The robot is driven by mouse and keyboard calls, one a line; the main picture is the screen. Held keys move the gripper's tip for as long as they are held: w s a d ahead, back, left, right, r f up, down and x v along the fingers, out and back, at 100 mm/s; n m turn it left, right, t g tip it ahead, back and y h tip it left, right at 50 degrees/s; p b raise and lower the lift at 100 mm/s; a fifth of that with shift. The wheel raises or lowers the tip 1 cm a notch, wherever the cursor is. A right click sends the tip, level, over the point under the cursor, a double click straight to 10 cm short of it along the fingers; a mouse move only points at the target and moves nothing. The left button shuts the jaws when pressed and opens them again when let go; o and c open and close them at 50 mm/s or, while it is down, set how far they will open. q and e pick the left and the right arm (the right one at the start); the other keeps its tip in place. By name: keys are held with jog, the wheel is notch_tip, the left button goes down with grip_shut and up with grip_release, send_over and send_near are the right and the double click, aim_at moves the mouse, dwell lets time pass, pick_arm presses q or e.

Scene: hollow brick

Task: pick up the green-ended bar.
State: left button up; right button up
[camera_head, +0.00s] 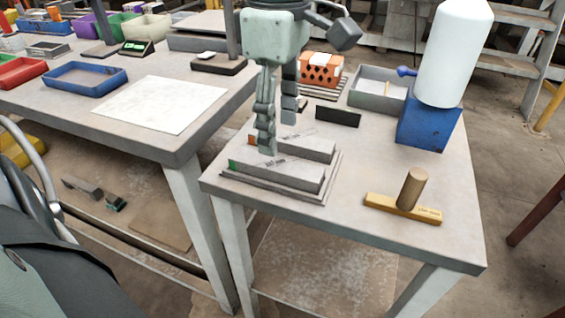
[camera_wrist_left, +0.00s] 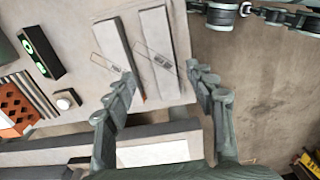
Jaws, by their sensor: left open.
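The green-ended bar (camera_head: 285,176) is a grey block with a green left end, lying on a flat base (camera_head: 328,195) near the front of the right table. Behind it lies a similar orange-ended bar (camera_head: 310,150). My left gripper (camera_head: 278,137) points down over the left part of the bars, open and empty. In the left wrist view, its open fingers (camera_wrist_left: 162,76) lie to either side of the bar nearer the table edge (camera_wrist_left: 160,45), whose green end does not show. The other bar (camera_wrist_left: 115,48) is left of it. Fingertip height above the bars is unclear.
A yellow block with a wooden peg (camera_head: 405,206) stands to the right. A dark plate (camera_head: 338,117), a grey bin (camera_head: 372,97), an orange hollow brick (camera_head: 321,72) and a blue box (camera_head: 428,130) under a white cylinder (camera_head: 453,55) stand behind.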

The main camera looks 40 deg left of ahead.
aim_at(279, 164)
pick_arm(q)
jog(key=f, duration=0.6)
jog(key=shift+s+d+f, duration=0.1)
jog(key=shift+s+f, duration=0.05)
jog(key=shift+s, duration=0.1)
jog(key=shift+c, duration=0.3)
grip_shut()
